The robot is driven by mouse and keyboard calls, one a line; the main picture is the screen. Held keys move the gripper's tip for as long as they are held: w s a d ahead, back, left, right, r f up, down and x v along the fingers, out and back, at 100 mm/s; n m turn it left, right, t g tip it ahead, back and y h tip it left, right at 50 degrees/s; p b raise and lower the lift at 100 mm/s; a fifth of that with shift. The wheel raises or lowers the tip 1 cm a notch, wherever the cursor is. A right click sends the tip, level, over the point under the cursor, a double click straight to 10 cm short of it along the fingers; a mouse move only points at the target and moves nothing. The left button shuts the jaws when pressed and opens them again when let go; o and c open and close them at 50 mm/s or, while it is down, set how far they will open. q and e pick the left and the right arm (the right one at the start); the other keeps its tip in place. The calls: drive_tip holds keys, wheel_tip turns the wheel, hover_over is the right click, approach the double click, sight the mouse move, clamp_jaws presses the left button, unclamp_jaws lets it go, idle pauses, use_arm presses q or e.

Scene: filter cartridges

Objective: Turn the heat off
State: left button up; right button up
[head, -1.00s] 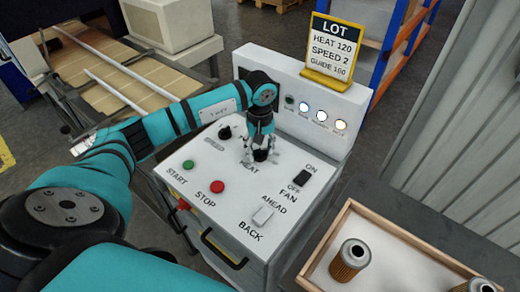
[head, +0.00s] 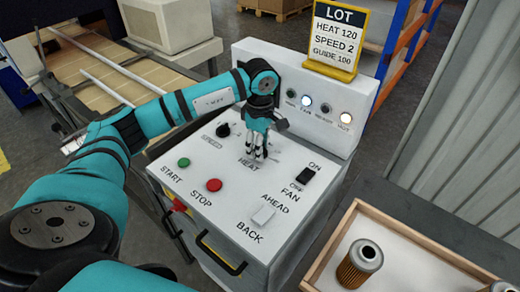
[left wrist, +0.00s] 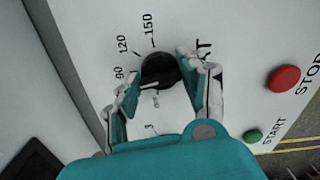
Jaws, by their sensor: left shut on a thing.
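The black HEAT knob (left wrist: 160,68) sits on the white control panel (head: 215,163), with numbers including 90, 120 and 150 around it in the left wrist view. My left gripper (head: 257,155) reaches down over it and is shut on it, a finger on either side (left wrist: 163,80). In the head view the gripper hides nearly all of the knob. The knob's exact setting is hard to read. On the upright back panel, the FAN lamp (head: 306,101) and the HOT lamp (head: 345,118) are lit; the other two are dark. My right gripper is not in view.
Near the knob are the SPEED knob (head: 223,130), green START button (head: 183,163), red STOP button (head: 214,185), FAN switch (head: 309,175) and AHEAD/BACK switch (head: 263,215). A LOT sign (head: 335,38) stands on top. A tray (head: 425,240) with filter cartridges is at right.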

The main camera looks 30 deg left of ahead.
use_arm(q)
drive_tip(key=n+b, duration=0.2)
drive_tip(key=n, duration=0.4)
drive_tip(key=shift+n, duration=0.3)
drive_tip(key=n, duration=0.3)
drive_tip(key=shift+b, duration=0.35)
drive_tip(key=shift+n, duration=1.8)
drive_tip(key=shift+r+n, duration=0.1)
drive_tip(key=shift+n, duration=0.2)
drive_tip(key=o, duration=1.2)
wheel_tip(320, 180, up, 12)
drive_tip(key=shift+f, duration=0.1)
